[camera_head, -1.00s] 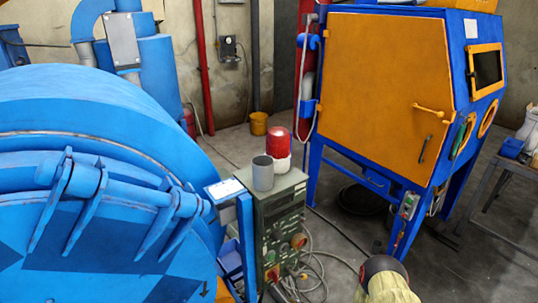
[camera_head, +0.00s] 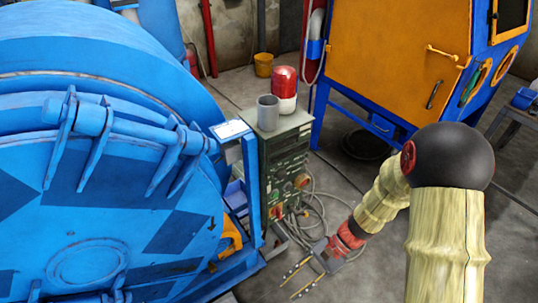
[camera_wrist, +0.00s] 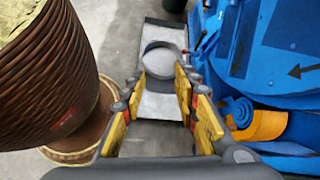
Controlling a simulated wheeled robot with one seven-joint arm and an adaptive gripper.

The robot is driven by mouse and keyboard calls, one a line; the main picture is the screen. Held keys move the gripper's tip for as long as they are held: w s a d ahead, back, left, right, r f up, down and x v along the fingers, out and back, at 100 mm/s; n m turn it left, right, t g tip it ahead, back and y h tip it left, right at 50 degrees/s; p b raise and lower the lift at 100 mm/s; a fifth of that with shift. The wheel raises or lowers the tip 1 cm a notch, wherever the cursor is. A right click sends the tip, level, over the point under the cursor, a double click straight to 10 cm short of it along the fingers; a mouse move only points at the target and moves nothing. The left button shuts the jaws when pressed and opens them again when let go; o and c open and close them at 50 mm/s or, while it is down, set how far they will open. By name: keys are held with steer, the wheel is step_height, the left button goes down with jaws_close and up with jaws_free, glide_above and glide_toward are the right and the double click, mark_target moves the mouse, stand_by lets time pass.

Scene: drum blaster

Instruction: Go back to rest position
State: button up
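My gripper (camera_head: 308,272) is low at the bottom centre of the head view, over the floor in front of the green-grey control cabinet (camera_head: 287,150). Its fingers are spread with nothing visible between them. In the wrist view my gripper (camera_wrist: 158,88) is open, its yellow-padded fingers apart.
The blue drum machine (camera_head: 100,190) fills the left. A grey cup (camera_head: 267,112) and a red-and-white lamp (camera_head: 285,90) stand on the control cabinet. An orange-and-blue cabinet (camera_head: 400,60) is behind my arm. A brown ribbed spool (camera_wrist: 50,75) is close left of my gripper in the wrist view.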

steer(key=s+d+r+n+t+h, duration=0.1)
steer(key=d+r+n+t+h, duration=0.1)
steer(key=d+r+n+h, duration=0.35)
steer(key=s+d+r+n+t+h, duration=0.1)
steer(key=d+r+n+t+h, duration=0.15)
steer(key=d+r, duration=0.6)
step_height(320, 180, up, 17)
steer(key=s+a+n+t+h+p, duration=0.1)
steer(key=a+t, duration=0.1)
steer(key=t, duration=0.4)
steer(key=shift+s+a+p, duration=0.15)
steer(key=shift+s+p, duration=0.15)
steer(key=shift+p, duration=0.1)
steer(key=shift+a+r, duration=0.1)
